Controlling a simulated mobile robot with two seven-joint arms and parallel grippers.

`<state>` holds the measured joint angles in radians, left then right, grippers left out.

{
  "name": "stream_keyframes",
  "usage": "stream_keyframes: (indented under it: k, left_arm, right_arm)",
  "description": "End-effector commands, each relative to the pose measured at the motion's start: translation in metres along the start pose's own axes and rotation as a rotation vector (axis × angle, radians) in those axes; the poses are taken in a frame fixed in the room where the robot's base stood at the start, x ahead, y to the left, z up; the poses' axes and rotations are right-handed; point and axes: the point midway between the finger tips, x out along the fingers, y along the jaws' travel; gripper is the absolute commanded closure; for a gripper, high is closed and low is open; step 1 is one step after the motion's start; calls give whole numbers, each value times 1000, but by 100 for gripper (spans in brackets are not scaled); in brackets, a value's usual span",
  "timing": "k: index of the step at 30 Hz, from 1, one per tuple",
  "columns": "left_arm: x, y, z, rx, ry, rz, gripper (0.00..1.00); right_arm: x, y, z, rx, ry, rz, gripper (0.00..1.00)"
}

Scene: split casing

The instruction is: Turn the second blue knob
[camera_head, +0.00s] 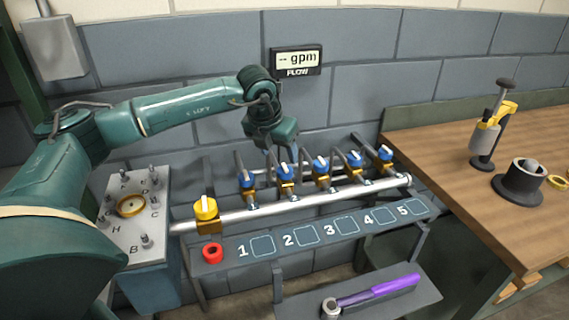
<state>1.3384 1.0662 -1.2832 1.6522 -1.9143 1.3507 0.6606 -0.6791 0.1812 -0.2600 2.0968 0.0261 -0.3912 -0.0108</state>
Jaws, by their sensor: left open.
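A row of blue knobs on brass valves stands along a silver pipe (300,205). The second blue knob (285,170) from the left sits between the first blue knob (246,177) and the third blue knob (320,164). My left gripper (281,152) points down right above the second knob and is open. Its fingertips are small in the picture and close to the knob; I cannot tell whether they touch it. My right gripper is out of view.
A yellow knob (205,208) is at the pipe's left end. A flow display (296,61) hangs on the wall. A purple-handled tool (380,289) lies on the lower shelf. A wooden bench (440,145) stands right.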

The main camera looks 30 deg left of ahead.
Motion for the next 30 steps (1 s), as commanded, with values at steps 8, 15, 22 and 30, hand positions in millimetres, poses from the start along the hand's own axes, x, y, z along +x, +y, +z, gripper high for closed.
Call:
stream_keyframes:
  k: [8,15,22,30]
  left_arm:
    - [51,-1,0,0,1,-1,41]
    - [69,-1,0,0,0,-2,41]
    - [70,-1,0,0,-1,-2,41]
    - [70,-1,0,0,-1,-2,60]
  right_arm:
    - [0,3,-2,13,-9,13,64]
    - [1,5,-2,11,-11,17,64]
    - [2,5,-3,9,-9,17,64]
    - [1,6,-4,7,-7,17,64]
